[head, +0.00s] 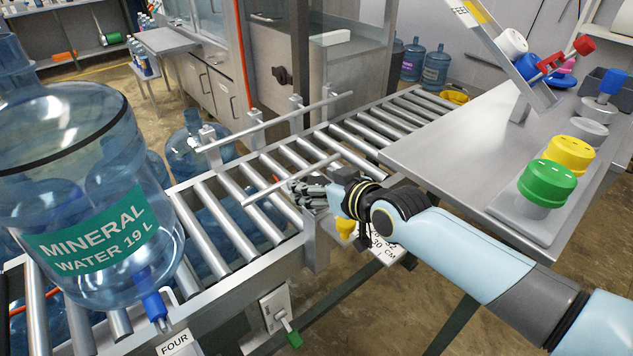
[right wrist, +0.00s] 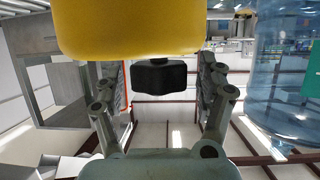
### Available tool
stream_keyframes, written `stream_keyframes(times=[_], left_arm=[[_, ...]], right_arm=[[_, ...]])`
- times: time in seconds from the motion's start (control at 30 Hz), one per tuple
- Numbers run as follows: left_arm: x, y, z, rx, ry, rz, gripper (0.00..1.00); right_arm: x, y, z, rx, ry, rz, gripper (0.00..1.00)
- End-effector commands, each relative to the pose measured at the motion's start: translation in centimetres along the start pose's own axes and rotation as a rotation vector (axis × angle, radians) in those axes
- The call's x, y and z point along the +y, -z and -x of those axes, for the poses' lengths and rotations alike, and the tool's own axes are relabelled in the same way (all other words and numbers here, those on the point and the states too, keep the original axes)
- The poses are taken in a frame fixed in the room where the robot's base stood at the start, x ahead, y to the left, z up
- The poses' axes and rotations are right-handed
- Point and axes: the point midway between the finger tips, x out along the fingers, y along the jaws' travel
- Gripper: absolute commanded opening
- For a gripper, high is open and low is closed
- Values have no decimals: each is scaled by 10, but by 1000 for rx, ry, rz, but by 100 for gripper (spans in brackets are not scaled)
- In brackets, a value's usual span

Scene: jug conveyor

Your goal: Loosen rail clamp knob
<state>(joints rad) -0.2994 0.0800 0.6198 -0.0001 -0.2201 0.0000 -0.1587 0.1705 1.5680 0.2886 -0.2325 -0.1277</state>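A black knob (right wrist: 160,77) shows in the right wrist view, just below a large yellow part (right wrist: 135,28) that looks close to the camera. My right gripper (right wrist: 160,100) is open, one finger on each side of the knob, with visible gaps on both sides. In the head view my right gripper (head: 312,190) is at the near guide rail (head: 290,180) of the roller conveyor. A small yellow part (head: 346,227) hangs just below my wrist there. The black knob is hidden in the head view. My left gripper is not in view.
A large blue water jug (head: 90,190) stands on the conveyor at the left. A steel table (head: 450,150) with yellow and green caps is at the right. The far rail (head: 270,122) runs along the conveyor's other side. The rollers (head: 225,225) between jug and gripper are bare.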

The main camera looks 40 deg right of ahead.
Motion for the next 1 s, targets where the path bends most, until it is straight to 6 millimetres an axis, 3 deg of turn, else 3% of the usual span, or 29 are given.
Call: stream_keyframes(times=[0.23,0.37,0.8,1.0], left_arm=[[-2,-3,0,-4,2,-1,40],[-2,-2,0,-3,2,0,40],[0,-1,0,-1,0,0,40],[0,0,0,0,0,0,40]], right_arm=[[0,0,1,0,0,-1,74],[0,-1,12,0,0,0,74],[0,-1,102,-2,1,2,74],[0,0,119,0,0,0,74]])
